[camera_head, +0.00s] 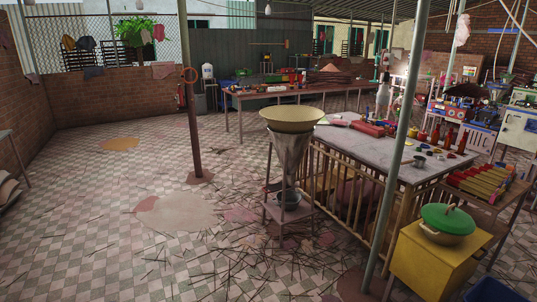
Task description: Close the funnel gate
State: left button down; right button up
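A metal funnel (290,150) stands upright in a small frame stand (273,213) in the middle of the view. A wide yellowish bowl or tray (291,115) covers its top. A small metal pot (289,197) sits on the stand's shelf under the funnel's spout. The gate at the spout is too small to make out, so I cannot tell whether it is open or shut. Neither of my grippers shows in the view.
A grey-topped table (400,168) with bottles and small bowls stands right behind the funnel. A slim post (394,170) and a yellow box (425,270) bearing a green-lidded pot (447,222) stand at right. Thin sticks litter the floor. The left floor is mostly free.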

aim_at(276, 187)
jog(key=i, duration=1.65)
jog(key=i+j+z, duration=0.1)
jog(key=i, duration=1.55)
jog(key=i+j+z, duration=0.2)
jog(key=i, duration=0.15)
jog(key=i+z, duration=0.2)
jog(key=i, duration=0.2)
jog(key=i+j+z, duration=0.2)
jog(key=i, duration=0.15)
